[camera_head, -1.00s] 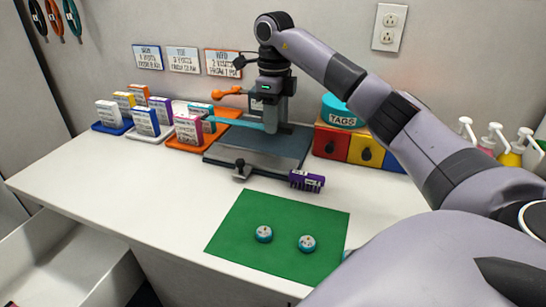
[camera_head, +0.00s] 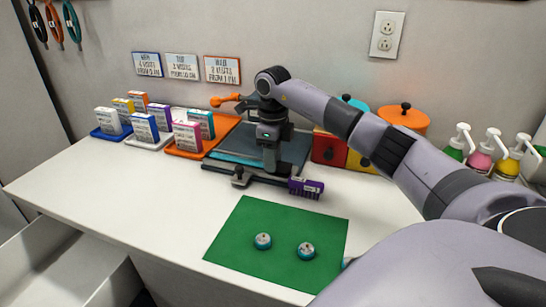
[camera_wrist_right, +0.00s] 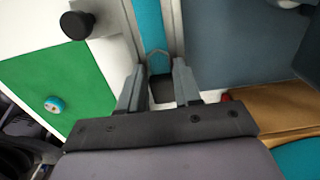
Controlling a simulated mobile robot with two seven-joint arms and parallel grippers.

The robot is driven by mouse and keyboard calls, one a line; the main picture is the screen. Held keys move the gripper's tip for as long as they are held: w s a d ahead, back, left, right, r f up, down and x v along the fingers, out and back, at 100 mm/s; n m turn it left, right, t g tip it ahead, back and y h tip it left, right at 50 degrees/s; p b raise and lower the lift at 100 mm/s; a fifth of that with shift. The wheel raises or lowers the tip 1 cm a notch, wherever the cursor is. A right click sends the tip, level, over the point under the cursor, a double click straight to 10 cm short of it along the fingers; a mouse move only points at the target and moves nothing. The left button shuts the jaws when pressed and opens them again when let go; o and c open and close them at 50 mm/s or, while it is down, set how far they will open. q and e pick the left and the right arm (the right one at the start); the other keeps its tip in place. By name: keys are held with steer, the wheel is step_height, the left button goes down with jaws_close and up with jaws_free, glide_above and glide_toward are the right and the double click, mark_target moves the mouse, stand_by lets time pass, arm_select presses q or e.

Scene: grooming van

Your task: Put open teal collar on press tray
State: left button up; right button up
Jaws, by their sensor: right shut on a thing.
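My right gripper (camera_head: 270,170) is low over the press at the back of the counter. In the right wrist view my right gripper (camera_wrist_right: 158,80) is shut on the teal collar (camera_wrist_right: 150,25), a flat strip running straight away from the fingers. The strip lies in line between two grey rails of what looks like the press tray (camera_wrist_right: 176,25); whether it touches the bottom I cannot tell. My left gripper is out of view.
A black knob (camera_head: 240,177) and a purple labelled block (camera_head: 306,188) sit at the tray's front. A green mat (camera_head: 245,220) holds two small round tins. The front-left counter is clear.

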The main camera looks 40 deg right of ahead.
steer(key=o, duration=1)
steer(key=shift+f, duration=0.1)
steer(key=shift+o, duration=0.2)
step_height(320, 180, up, 12)
steer(key=shift+r, duration=0.2)
